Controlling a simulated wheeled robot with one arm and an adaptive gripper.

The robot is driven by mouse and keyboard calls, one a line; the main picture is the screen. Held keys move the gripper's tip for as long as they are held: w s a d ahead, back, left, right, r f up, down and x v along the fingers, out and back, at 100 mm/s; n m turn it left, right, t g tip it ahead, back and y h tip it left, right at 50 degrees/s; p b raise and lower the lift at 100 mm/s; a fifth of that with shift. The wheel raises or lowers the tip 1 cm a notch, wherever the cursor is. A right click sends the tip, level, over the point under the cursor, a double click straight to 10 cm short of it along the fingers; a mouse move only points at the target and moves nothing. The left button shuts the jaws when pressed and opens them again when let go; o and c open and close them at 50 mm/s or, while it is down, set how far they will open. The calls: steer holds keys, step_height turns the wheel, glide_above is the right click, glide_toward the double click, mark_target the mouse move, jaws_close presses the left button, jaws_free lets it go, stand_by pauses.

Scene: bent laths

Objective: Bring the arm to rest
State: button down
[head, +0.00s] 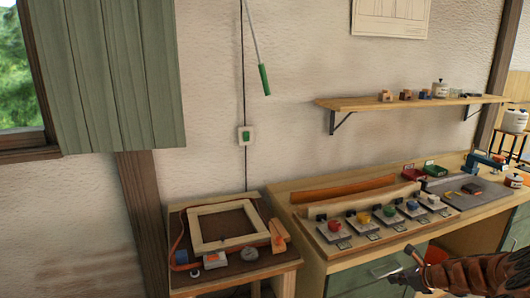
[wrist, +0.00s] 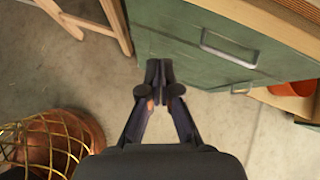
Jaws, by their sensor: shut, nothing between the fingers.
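My gripper (wrist: 158,76) is shut and empty in the wrist view, its dark fingertips together over the grey floor beside a green cabinet front (wrist: 205,45). In the head view my arm reaches in at the lower right corner, in front of the workbench (head: 283,199) and below its top. Nothing touches the fingers in the wrist view.
A metal drawer handle (wrist: 228,50) juts from the cabinet close to the fingertips. A copper-coloured basket (wrist: 45,145) stands at lower left. A small table (head: 180,285) holds a wooden frame (head: 195,232). The bench carries several coloured knobs and a bent lath (head: 340,189).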

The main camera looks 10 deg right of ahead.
steer(key=s+a+r+n+g+y, duration=0.15)
steer(key=a+r+n, duration=0.4)
steer(key=a, duration=0.55)
steer(key=s+a+r+n+g+y, duration=0.1)
steer(key=a+r+n+g+y, duration=0.1)
steer(key=a+r+n, duration=0.65)
steer(key=s+a+r+n+g+h, duration=0.25)
steer(key=s+a+n, duration=0.25)
steer(key=s+a, duration=0.8)
steer(key=s+d+n+g+h, duration=0.2)
steer(key=s+n, duration=0.7)
steer(key=s, duration=1.6)
steer(key=g+h, duration=0.2)
steer(key=h, duration=0.1)
steer(key=shift+n, duration=0.4)
